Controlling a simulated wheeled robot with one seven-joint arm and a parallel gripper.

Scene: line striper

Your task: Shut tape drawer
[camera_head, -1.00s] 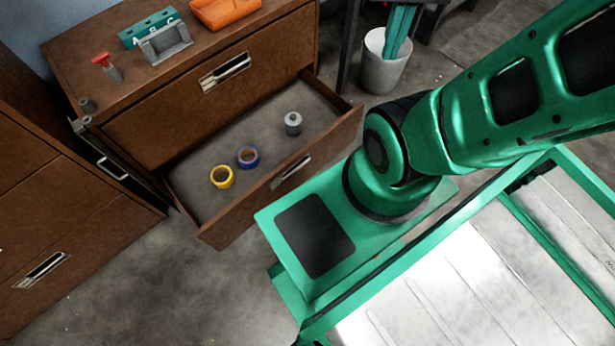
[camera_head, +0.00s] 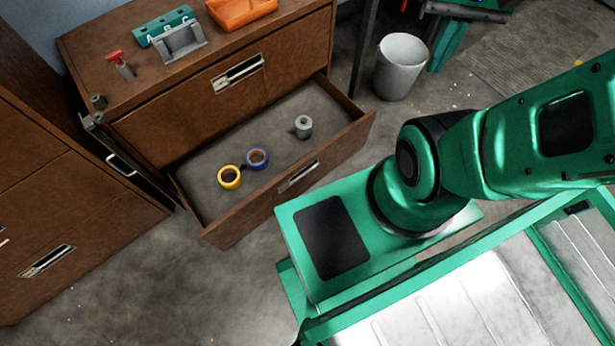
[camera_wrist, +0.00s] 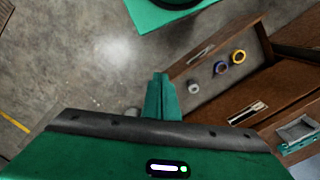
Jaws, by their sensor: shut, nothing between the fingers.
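The tape drawer (camera_head: 290,179) is the lower drawer of a brown cabinet and stands pulled out in the head view. Its grey floor holds a yellow tape roll (camera_head: 229,177), a blue tape roll (camera_head: 257,159) and a grey weight-like object (camera_head: 303,127). The open drawer also shows in the wrist view (camera_wrist: 205,52), at the upper right. My gripper (camera_wrist: 160,78) shows in the wrist view with its green fingers shut and empty. In that picture its tips lie just left of the drawer's front; the distance between them is hard to tell. The head view does not show my gripper.
The cabinet's upper drawer (camera_head: 200,100) is shut. A teal block, a grey holder, a red-handled tool and an orange tray (camera_head: 240,12) stand on top. Another brown cabinet (camera_head: 60,200) is at left. A white bin (camera_head: 400,67) stands right of the drawer. Floor in front is partly clear.

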